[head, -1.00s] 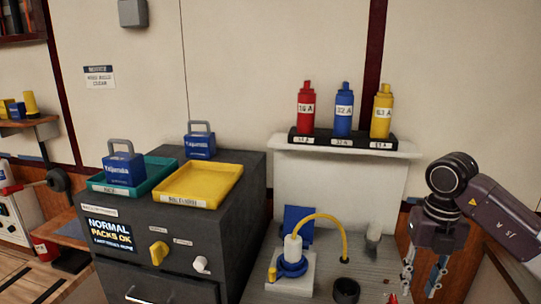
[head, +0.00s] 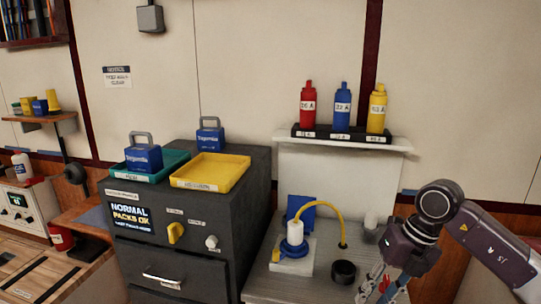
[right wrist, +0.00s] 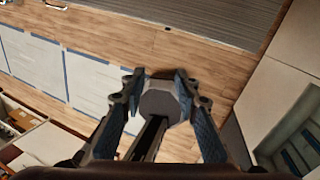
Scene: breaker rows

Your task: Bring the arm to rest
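My right arm enters the head view from the right. My right gripper (head: 378,290) hangs low at the right, in front of the grey bench, with its fingers pointing down. My left gripper is in neither view.
A grey bench (head: 258,284) holds a blue-and-white fixture (head: 294,243) with a yellow hose and a black ring (head: 343,271). Red, blue and yellow bottles stand on a shelf (head: 400,146) above. A dark cabinet (head: 235,222) carries a teal tray (head: 178,160) and a yellow tray (head: 222,180).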

